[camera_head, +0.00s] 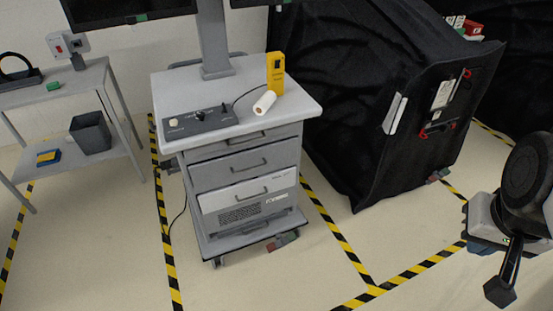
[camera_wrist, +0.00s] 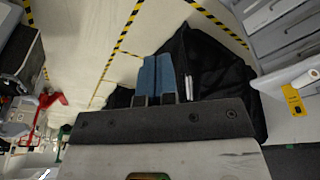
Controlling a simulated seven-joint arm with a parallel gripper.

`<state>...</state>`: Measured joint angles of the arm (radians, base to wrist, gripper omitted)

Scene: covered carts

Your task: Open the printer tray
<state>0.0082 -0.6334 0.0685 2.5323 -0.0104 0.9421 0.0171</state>
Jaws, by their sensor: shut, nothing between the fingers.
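The grey cart (camera_head: 246,150) stands left of centre in the head view with its drawer fronts facing the camera. The printer sits low in it; its pale tray front (camera_head: 228,197) has a dark bar handle (camera_head: 251,195) and looks closed flush above the vented lower panel (camera_head: 240,214). In the wrist view, part of the cart (camera_wrist: 280,22) shows at the upper right, tilted. My gripper (camera_wrist: 158,60) is shut and empty, its two blue fingers side by side. It is well away from the tray handle. My arm is at the right edge of the head view.
A yellow device (camera_head: 275,72), a white roll (camera_head: 264,103) and a control box (camera_head: 197,122) are on the cart top. A black covered cart (camera_head: 345,110) stands to the right. A side table (camera_head: 60,95) is at left.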

